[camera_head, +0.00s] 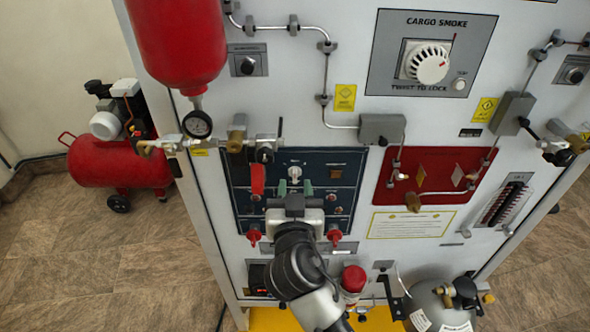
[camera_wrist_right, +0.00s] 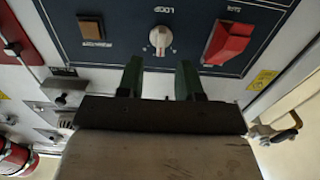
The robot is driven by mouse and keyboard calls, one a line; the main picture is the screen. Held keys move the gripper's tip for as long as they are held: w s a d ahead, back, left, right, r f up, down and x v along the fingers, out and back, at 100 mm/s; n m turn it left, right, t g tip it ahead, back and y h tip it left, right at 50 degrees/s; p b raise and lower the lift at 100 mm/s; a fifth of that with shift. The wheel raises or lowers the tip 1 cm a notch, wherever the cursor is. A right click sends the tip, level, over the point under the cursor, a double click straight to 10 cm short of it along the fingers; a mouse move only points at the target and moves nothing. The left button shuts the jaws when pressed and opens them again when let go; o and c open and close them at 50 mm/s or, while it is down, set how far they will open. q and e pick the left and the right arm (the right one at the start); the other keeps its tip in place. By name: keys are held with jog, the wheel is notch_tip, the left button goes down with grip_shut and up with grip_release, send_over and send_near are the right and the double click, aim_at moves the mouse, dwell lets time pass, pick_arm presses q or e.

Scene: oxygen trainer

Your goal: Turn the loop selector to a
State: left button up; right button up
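The loop selector is a small white knob (camera_head: 294,171) on the dark blue panel (camera_head: 243,204). In the right wrist view the knob (camera_wrist_right: 160,38) has a thin reddish mark on its face, and the word LOOP above it appears upside down. The letters for its positions are too small to read. My right gripper (camera_head: 295,187) is in front of the panel, just below the knob in the head view. Its two green fingers (camera_wrist_right: 159,80) are apart with nothing between them, short of the knob. My left gripper is not in view.
A red guarded switch (camera_wrist_right: 230,42) and an amber square button (camera_wrist_right: 91,28) flank the knob. Red valve handles, pipes and a gauge (camera_head: 198,124) surround the panel. A red panel (camera_head: 437,160) is to its right, and a gas cylinder (camera_head: 440,305) stands at lower right.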

aim_at(295, 175)
jog(key=shift+w+p, duration=0.4)
jog(key=shift+w, duration=1.4)
grip_shut()
